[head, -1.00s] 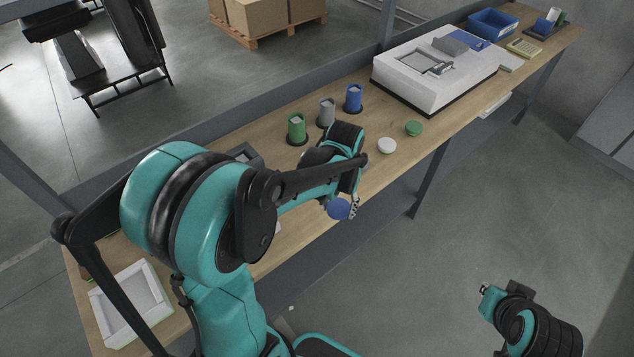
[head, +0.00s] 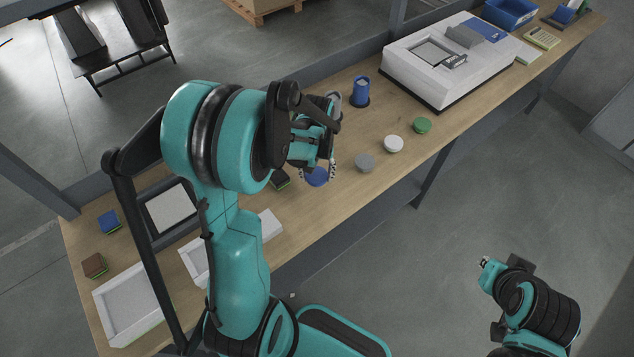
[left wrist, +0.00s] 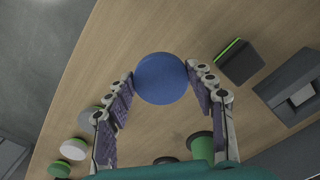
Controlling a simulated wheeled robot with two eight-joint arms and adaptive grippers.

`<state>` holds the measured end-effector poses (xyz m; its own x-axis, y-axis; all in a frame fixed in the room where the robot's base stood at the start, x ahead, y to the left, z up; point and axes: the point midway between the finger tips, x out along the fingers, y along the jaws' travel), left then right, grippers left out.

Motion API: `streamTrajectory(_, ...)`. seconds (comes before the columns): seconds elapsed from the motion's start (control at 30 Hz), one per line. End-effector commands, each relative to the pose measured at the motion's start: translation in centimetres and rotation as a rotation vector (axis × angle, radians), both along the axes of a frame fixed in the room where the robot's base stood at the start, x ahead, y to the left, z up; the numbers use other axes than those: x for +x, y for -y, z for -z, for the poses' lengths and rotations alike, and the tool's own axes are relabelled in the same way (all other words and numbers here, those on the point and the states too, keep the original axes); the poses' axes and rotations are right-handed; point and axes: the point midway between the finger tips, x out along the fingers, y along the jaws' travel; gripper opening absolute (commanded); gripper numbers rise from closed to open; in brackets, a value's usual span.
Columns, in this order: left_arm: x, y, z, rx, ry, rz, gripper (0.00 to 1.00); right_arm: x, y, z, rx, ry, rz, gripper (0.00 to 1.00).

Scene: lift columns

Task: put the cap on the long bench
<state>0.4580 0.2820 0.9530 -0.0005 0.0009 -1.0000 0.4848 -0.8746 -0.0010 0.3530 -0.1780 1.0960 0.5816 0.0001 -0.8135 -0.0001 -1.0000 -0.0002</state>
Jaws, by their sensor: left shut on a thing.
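The blue round cap (head: 317,177) is between the fingers of my left gripper (head: 319,172), which is shut on it. In the left wrist view the cap (left wrist: 161,78) shows as a full disc, with a fingertip on each side. It is over the wooden top of the long bench (head: 318,213), near the front edge. I cannot tell whether it touches the wood. My right gripper (head: 486,262) is over the floor at the lower right, away from the bench; its fingers are too small to read.
Grey (head: 364,162), white (head: 394,144) and green (head: 422,125) caps lie to the right. A blue canister (head: 360,92) stands behind them; a green one (left wrist: 203,147) shows in the left wrist view. A white machine (head: 440,62) stands farther right. Trays (head: 130,305) lie at left.

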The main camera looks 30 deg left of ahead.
Motion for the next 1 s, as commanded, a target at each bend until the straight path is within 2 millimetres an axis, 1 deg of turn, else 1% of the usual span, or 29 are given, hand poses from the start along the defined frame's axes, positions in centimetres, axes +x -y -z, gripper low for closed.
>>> streamTrajectory(0.13,0.4,-0.1,0.9,0.000,0.000,0.000,0.27,0.0,0.0,0.3,0.000,0.000,0.000,0.00)
streamTrajectory(0.3,0.3,-0.1,3.6,0.000,0.000,0.000,0.27,0.0,0.0,1.3,0.000,0.000,0.000,0.00)
streamTrajectory(0.37,0.3,-0.1,4.2,0.000,0.000,0.000,0.27,0.0,0.0,1.5,0.000,0.000,0.000,0.00)
streamTrajectory(0.6,0.3,-0.1,4.1,0.000,0.000,0.000,0.27,0.0,0.0,1.4,0.000,0.000,0.000,0.00)
streamTrajectory(0.77,0.3,-0.1,4.7,0.000,0.000,0.001,0.27,0.0,0.0,1.9,0.000,0.000,0.000,0.00)
streamTrajectory(0.8,0.3,-0.1,4.5,0.000,0.000,0.001,0.65,0.0,0.0,1.7,0.000,0.000,0.000,0.00)
streamTrajectory(0.83,0.3,-0.1,4.5,0.000,0.000,0.001,0.73,0.0,0.0,1.7,0.000,0.000,0.000,0.00)
streamTrajectory(0.87,0.3,-0.1,4.5,0.000,0.000,0.001,0.75,0.0,0.0,1.7,0.000,0.000,0.000,0.00)
streamTrajectory(1.0,0.3,-0.1,4.5,0.000,0.000,0.001,0.75,0.0,0.0,1.7,0.000,0.000,0.000,0.00)
